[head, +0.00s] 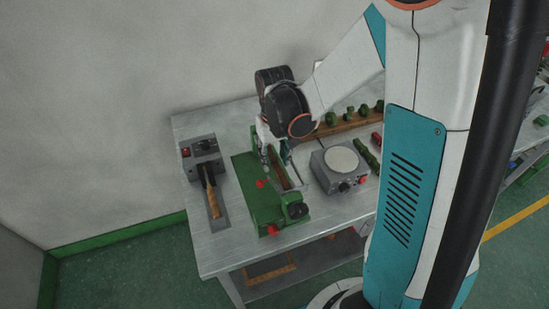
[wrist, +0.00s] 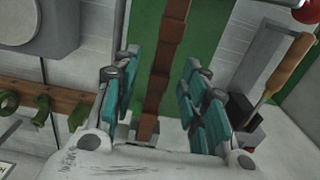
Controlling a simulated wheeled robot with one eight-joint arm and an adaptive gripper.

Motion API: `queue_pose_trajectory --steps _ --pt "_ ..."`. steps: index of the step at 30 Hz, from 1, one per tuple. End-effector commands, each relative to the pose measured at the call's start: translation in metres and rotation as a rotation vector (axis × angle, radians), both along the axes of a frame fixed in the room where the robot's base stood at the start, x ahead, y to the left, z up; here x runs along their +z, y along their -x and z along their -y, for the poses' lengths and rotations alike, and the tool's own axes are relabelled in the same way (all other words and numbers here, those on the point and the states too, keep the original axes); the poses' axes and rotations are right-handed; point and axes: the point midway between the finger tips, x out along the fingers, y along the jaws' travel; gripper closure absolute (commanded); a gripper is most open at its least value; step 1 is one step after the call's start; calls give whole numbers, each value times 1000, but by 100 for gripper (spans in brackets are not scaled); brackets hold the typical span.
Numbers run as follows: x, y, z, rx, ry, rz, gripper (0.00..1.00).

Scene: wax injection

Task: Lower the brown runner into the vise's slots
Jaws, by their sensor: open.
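The green vise (head: 262,210) stands on the table in the head view, with red parts on it. The brown runner (head: 279,177) is a long narrow strip lying lengthwise along the vise's right side, partly hidden by my gripper (head: 274,156). In the wrist view the runner (wrist: 168,50) passes between the teal fingers of my gripper (wrist: 162,85), with a gap on both sides. The gripper is open and holds nothing. Green of the vise (wrist: 202,35) shows beyond the runner. I cannot tell whether the runner is seated in the slots.
A grey box with a round white plate (head: 342,163) stands right of the vise. A grey unit (head: 203,155) with a wooden-handled tool (head: 211,200) is on the left. A wooden rack with green pieces (head: 345,126) lies behind. The table's front left (head: 215,255) is clear.

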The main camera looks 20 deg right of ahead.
Motion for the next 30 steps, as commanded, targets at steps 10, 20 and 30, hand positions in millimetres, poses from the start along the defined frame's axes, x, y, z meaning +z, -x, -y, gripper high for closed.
queue_pose_trajectory --steps 10,20,30 --pt "63 1 0 0 0 0 60" --pt "106 0 0 0 0 0 60" --pt "111 0 0 0 0 0 60"
